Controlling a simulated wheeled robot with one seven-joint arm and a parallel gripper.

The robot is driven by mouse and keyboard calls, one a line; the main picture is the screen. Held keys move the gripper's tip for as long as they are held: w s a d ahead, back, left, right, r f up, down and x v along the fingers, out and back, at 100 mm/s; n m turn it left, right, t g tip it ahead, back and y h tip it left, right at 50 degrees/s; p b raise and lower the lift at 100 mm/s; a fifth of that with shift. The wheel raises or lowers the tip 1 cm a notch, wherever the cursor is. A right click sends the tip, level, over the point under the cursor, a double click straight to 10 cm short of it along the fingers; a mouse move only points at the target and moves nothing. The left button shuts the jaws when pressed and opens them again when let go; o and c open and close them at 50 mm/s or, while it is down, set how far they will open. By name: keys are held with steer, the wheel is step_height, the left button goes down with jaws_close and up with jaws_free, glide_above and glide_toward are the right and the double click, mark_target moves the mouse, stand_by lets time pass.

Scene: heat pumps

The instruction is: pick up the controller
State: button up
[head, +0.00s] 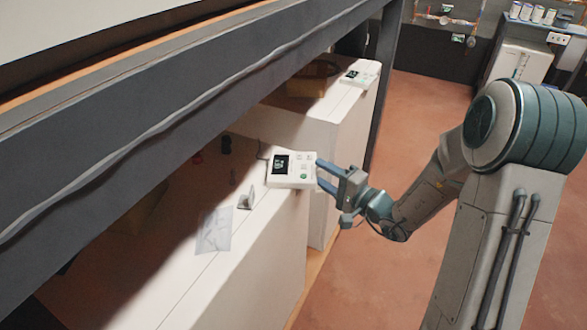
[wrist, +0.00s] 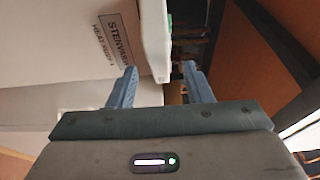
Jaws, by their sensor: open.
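A white controller (head: 292,169) with a dark screen and a green button lies on top of the near white heat pump (head: 262,262), at its right edge. My gripper (head: 319,173) is open, with its two blue fingers at the controller's right end. In the wrist view my gripper (wrist: 160,84) also shows open. A pale edge with a bit of green, which looks like the controller (wrist: 157,42), stands ahead between the finger lines. I cannot tell whether a finger touches it. A similar white controller (head: 359,78) lies on the far heat pump (head: 335,130).
A dark shelf beam (head: 190,115) runs above the heat pumps, and a dark post (head: 386,75) stands behind. A small grey bracket (head: 246,198) and a paper sheet (head: 214,230) lie near the controller. The reddish floor (head: 425,95) is open at the right.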

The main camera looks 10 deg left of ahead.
steer(key=shift+x, duration=0.95)
steer(key=shift+c, duration=0.3)
jaws_close()
